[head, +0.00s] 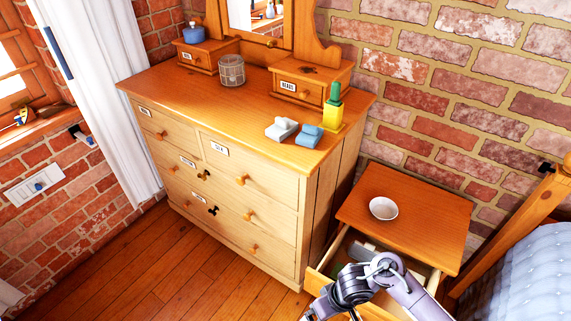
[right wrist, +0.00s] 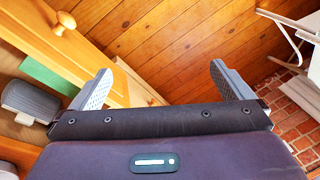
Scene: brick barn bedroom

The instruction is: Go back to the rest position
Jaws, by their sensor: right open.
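My right gripper (right wrist: 162,84) is open in the right wrist view, with nothing between its two grey fingers. The wooden floor shows beyond them. In the head view my right arm (head: 385,272) comes in at the bottom, over the open drawer of the nightstand (head: 405,228). It hides part of that drawer. The drawer's front (head: 318,284) shows left of the arm, and its edge with a round knob is at the left of the right wrist view, close to the left finger. My left gripper is not in view.
The open drawer holds a green item (right wrist: 47,76) and a grey item (right wrist: 27,100). A white bowl (head: 383,208) stands on the nightstand. A wooden dresser (head: 235,195) is at the left, the bed (head: 525,270) at the right. Floor left of the drawer (head: 200,270) is clear.

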